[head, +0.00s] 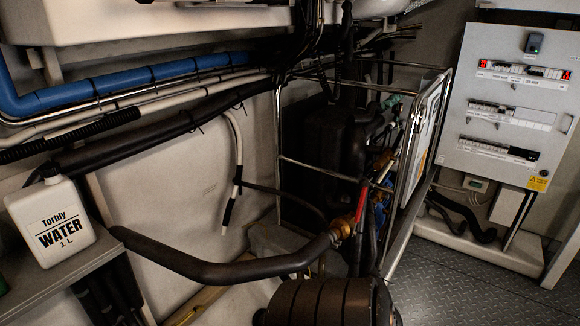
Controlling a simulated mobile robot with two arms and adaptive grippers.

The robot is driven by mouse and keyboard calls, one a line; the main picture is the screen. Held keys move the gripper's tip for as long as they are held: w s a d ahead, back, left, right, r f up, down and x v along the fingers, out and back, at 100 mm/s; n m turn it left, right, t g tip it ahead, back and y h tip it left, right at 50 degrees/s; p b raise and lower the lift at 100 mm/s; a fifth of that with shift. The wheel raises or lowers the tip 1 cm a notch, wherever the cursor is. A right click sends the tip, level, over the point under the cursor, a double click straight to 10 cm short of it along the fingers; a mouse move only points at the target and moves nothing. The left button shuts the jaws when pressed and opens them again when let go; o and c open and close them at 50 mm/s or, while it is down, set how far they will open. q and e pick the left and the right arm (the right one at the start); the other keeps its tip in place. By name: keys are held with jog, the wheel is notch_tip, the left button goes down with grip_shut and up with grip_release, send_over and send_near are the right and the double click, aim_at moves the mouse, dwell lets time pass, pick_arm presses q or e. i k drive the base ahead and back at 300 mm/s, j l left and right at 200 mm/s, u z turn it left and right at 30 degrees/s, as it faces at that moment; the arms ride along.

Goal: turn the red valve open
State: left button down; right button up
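The red valve handle (361,200) shows in the head view, right of centre and low in the chiller frame. It is a slim red lever, close to upright and leaning slightly. It sits beside a brass fitting (342,227) at the end of a thick black insulated hose. More brass parts (381,161) show above it to the right. Its pivot is hard to make out among the dark pipes. Neither of my grippers is in view, and nothing is seen touching the handle.
Thin metal bars of the frame (279,160) surround the valve area. The black hose (220,270) crosses low from the left. A ribbed dark cylinder (325,302) stands in front. A white water jug (50,222) is on a shelf at left. An electrical cabinet (508,105) stands right, above open floor (480,285).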

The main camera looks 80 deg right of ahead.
aim_at(364, 190)
jog(key=z, duration=2.9)
jog(key=k, duration=0.95)
jog(key=k+u, duration=0.1)
jog(key=u, duration=0.7)
jog(key=k+j+u, duration=0.1)
jog(key=u, duration=0.3)
jog(key=k+j+u, duration=0.1)
jog(key=u, duration=0.3)
jog(key=l+u, duration=0.25)
jog(key=u, duration=0.2)
jog(key=l+u, duration=0.25)
jog(key=u, duration=0.2)
jog(key=l+u, duration=0.25)
jog(key=u, duration=0.2)
jog(key=l+u, duration=0.2)
jog(key=u, duration=0.25)
jog(key=k+l, duration=0.25)
jog(key=l, duration=0.15)
jog(key=k+l, duration=0.2)
jog(key=l, duration=0.25)
jog(key=k+l, duration=0.25)
jog(key=l, duration=0.15)
jog(key=k+l, duration=0.2)
jog(key=l, duration=0.2)
jog(key=k+l, duration=0.25)
jog(key=l, duration=0.2)
jog(key=k+l, duration=0.2)
jog(key=l, duration=0.2)
